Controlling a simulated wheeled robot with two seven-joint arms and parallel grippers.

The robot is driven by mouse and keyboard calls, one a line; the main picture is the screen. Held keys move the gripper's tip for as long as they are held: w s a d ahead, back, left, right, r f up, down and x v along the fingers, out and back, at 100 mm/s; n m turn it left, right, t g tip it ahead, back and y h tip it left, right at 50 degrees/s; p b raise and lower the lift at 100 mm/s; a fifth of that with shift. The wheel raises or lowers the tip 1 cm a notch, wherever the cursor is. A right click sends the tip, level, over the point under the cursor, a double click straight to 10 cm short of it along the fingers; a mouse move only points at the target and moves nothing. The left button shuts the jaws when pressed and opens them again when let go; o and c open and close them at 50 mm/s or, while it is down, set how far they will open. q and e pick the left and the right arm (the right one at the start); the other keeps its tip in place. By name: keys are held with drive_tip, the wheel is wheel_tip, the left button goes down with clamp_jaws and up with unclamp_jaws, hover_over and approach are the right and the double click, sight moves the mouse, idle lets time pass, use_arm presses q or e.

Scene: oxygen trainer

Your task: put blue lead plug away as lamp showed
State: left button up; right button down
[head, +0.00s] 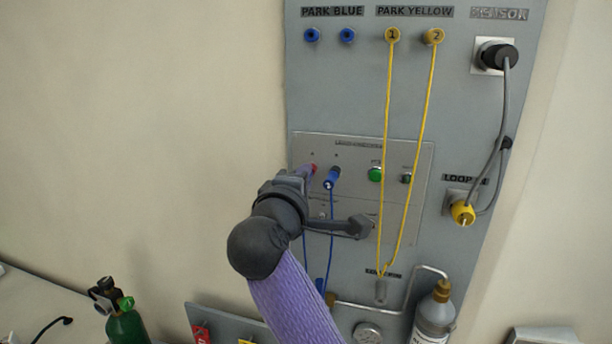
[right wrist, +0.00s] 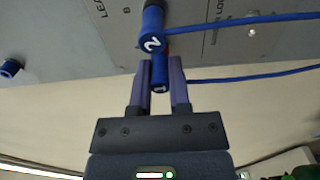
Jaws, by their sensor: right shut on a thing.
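My right gripper (head: 306,174) is at the small panel (head: 425,200) on the grey board. In the right wrist view its purple fingers (right wrist: 160,92) are shut on the blue plug marked 1 (right wrist: 160,80). Whether that plug touches its socket is hidden. The blue plug marked 2 (head: 331,179) sits in the panel just right of the gripper; it also shows in the right wrist view (right wrist: 152,42). A red part (head: 314,168) shows at the fingertips. The two PARK BLUE sockets, left (head: 312,35) and right (head: 347,35), are empty. My left gripper is not in view.
Yellow plugs 1 (head: 392,36) and 2 (head: 433,36) are parked, their cords hanging across the panel. A green button (head: 376,174) is right of plug 2. A black plug (head: 498,56) and yellow connector (head: 463,213) are at right. A green cylinder (head: 126,326) stands lower left.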

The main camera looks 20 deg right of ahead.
drive_tip(key=shift+b+v, duration=0.5)
drive_tip(key=shift+v, duration=1.95)
